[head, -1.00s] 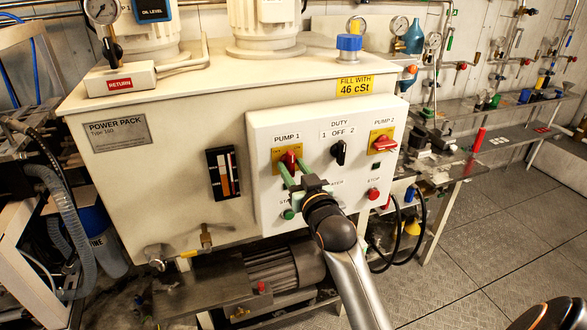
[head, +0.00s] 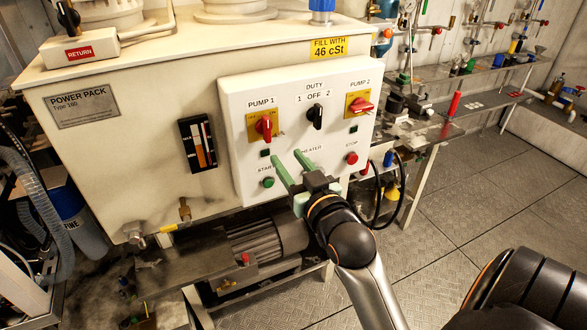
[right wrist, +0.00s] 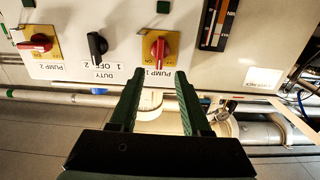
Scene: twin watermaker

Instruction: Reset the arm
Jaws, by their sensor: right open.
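My right gripper (head: 285,155) is open and empty in front of the white control panel (head: 228,100). Its green fingers point at the panel, below the red PUMP 1 switch (head: 264,127) and apart from it. The PUMP 1 handle stands upright on its yellow plate. In the right wrist view the panel appears upside down, with the PUMP 1 switch (right wrist: 158,50) beyond the open fingers (right wrist: 158,85) and nothing between them. My left gripper is not in view.
The black DUTY selector (head: 316,116) and the red PUMP 2 switch (head: 362,105), its handle lying sideways, are on the same panel. A green button (head: 268,183) and red STOP button (head: 351,158) sit below. A motor (head: 255,240) is underneath. Open floor (head: 450,215) lies right.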

